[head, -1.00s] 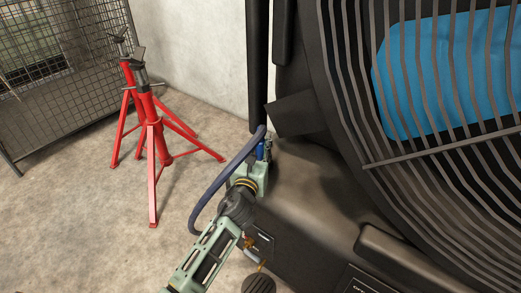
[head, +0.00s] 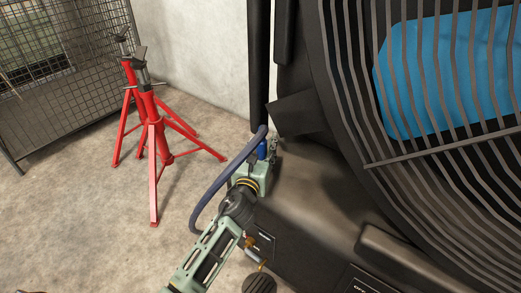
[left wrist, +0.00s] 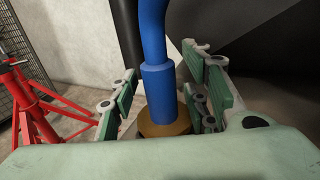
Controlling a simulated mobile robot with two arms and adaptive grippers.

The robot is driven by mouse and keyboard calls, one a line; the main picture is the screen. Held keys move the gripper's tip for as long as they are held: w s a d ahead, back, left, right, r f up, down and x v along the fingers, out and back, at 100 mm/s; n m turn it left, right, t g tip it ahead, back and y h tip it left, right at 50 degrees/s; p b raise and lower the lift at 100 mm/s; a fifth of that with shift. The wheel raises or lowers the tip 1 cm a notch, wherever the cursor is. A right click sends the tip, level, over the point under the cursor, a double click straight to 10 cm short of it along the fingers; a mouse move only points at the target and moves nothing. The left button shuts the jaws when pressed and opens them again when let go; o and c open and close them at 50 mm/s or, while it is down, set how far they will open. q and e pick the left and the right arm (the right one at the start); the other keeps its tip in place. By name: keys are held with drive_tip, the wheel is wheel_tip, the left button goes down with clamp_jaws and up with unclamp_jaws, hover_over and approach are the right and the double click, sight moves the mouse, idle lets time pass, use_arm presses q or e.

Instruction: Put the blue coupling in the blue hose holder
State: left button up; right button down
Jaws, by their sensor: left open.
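The blue coupling (left wrist: 158,92) stands nearly upright in the left wrist view, with a blue hose (left wrist: 153,20) rising from its top. Its lower end meets a round brass-coloured piece (left wrist: 165,130). I cannot tell whether this piece is the holder or how deep the coupling sits in it. My left gripper (left wrist: 161,75) is open, with one finger on each side of the coupling and gaps visible beside it. In the head view the coupling (head: 262,149) shows small at my left gripper (head: 263,157). My right gripper is not in view.
A dark machine body (head: 315,195) and a large slatted spool flange (head: 350,110) stand close on the right. Red stands (head: 152,135) and a mesh fence (head: 60,85) are on the left. Concrete floor (head: 100,220) lies open at left.

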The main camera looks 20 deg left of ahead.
sight(260, 150)
use_arm(q)
drive_tip(key=shift+r, duration=0.15)
drive_tip(key=s+p, duration=0.1)
drive_tip(key=s, duration=0.5)
drive_tip(key=shift+s+d, duration=0.1)
drive_tip(key=shift+d, duration=0.1)
drive_tip(key=s+a+f+n+g+y, duration=0.1)
drive_tip(key=s+a+f+n+g, duration=0.25)
drive_tip(key=s+n, duration=0.6)
drive_tip(key=s+a+f+n+g+y, duration=0.25)
drive_tip(key=s+f+n+g, duration=0.2)
drive_tip(key=s+n, duration=0.45)
drive_tip(key=s+d+f+n+g+h, duration=0.2)
drive_tip(key=s+f+n+g, duration=0.1)
drive_tip(key=s+n, duration=0.4)
drive_tip(key=s+d+f+n+g+h, duration=0.3)
drive_tip(key=s+n, duration=0.4)
drive_tip(key=s, duration=0.3)
drive_tip(key=shift+n+p, duration=0.35)
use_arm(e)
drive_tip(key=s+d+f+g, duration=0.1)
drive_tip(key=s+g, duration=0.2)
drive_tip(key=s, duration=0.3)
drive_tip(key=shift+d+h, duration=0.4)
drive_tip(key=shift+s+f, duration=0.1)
